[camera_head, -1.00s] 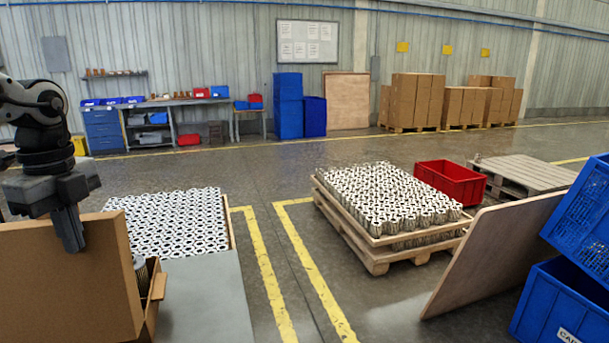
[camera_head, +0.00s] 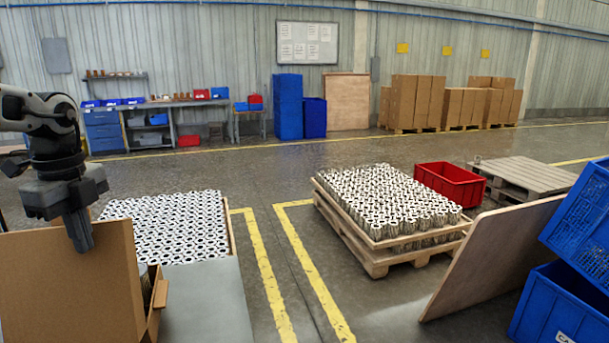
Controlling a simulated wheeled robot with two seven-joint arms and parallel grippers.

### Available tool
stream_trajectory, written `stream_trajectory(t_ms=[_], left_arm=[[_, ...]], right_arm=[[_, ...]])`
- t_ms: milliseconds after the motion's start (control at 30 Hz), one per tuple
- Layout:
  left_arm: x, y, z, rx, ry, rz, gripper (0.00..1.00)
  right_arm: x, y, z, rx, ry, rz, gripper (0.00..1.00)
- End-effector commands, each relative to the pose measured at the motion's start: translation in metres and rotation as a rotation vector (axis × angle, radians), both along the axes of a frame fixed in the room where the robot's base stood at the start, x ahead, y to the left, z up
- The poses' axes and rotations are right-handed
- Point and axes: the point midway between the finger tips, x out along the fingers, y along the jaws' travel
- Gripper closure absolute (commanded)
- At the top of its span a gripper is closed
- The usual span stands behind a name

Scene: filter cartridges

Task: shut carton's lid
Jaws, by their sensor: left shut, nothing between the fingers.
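The cardboard carton (camera_head: 155,322) stands at the lower left beside a grey surface, mostly cut off by the frame. Its lid (camera_head: 70,290) stands raised as a large brown panel. Behind its right edge I see a bit of the carton's inside with a striped cartridge and a small side flap (camera_head: 160,292). My left gripper (camera_head: 80,238) points down at the lid's top edge, with its fingers shut and nothing held. The fingers overlap the lid's upper part in the picture; I cannot tell whether they touch it. My right gripper is not in view.
White filter cartridges (camera_head: 170,225) fill an area behind the carton. The grey surface (camera_head: 205,300) to its right is clear. A pallet of cartridges (camera_head: 385,200), a red crate (camera_head: 450,183), a leaning board (camera_head: 490,260) and blue crates (camera_head: 565,300) stand to the right.

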Motion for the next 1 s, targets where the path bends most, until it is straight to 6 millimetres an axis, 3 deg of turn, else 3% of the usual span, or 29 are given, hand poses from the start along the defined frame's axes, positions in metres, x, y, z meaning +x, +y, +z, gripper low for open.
stream_trajectory(t_ms=[367, 700, 1000], left_arm=[[-0.009, -0.003, 0.053, 0.001, -0.001, 0.000, 1.00], [-0.018, -0.005, 0.094, 0.000, -0.002, 0.000, 1.00], [-0.019, -0.006, 0.099, 0.000, 0.000, 0.000, 1.00]], right_arm=[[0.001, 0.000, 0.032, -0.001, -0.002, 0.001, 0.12], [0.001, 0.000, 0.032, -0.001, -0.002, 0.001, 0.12], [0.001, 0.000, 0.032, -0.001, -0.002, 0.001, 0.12]])
